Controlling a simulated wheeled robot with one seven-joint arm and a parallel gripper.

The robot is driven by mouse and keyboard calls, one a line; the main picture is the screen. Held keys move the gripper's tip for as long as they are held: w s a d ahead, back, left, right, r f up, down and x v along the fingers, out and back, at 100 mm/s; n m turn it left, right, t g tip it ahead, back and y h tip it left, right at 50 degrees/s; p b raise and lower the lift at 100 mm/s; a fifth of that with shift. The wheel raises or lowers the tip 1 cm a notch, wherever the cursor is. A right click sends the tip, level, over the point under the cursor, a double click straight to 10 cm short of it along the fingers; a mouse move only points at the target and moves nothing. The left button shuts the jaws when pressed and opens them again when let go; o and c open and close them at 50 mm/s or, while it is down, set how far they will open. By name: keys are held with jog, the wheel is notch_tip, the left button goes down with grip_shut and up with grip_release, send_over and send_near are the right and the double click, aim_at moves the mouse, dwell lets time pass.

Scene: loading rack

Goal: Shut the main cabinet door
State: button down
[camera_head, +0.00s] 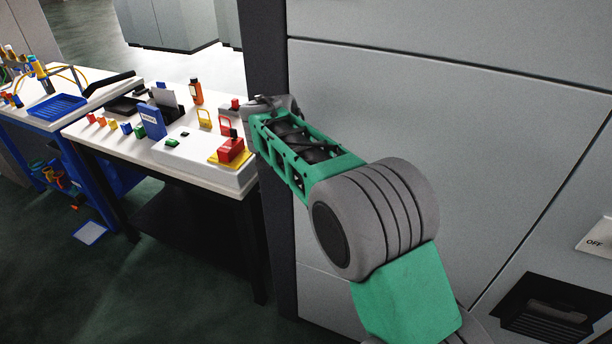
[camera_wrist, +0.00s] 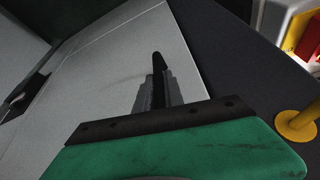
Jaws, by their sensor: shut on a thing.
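The main cabinet's large light grey door panel (camera_head: 440,150) fills the right of the head view. Thin dark seams bound it, and I see no wide gap along them. The panel also fills the middle of the wrist view (camera_wrist: 95,85). My gripper (camera_head: 262,104) is at the panel's left side, near the dark upright post (camera_head: 268,60), partly hidden by my wrist. In the wrist view my gripper (camera_wrist: 158,66) points at the panel, its fingers together on a small dark thing that I cannot make out. Whether it touches the panel is unclear.
A white-topped workbench (camera_head: 100,135) stands left of the cabinet, with padlocks, an orange bottle (camera_head: 196,91) and a blue box (camera_head: 153,121).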

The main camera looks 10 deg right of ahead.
jog(key=shift+s+a+f, duration=0.15)
jog(key=shift+s, duration=0.05)
jog(key=c, duration=1.8)
grip_release()
jog(key=shift+s+a, duration=0.1)
jog(key=shift+s, duration=0.05)
jog(key=shift+o, duration=1.7)
jog(key=v, duration=0.7)
jog(key=shift+r, duration=0.45)
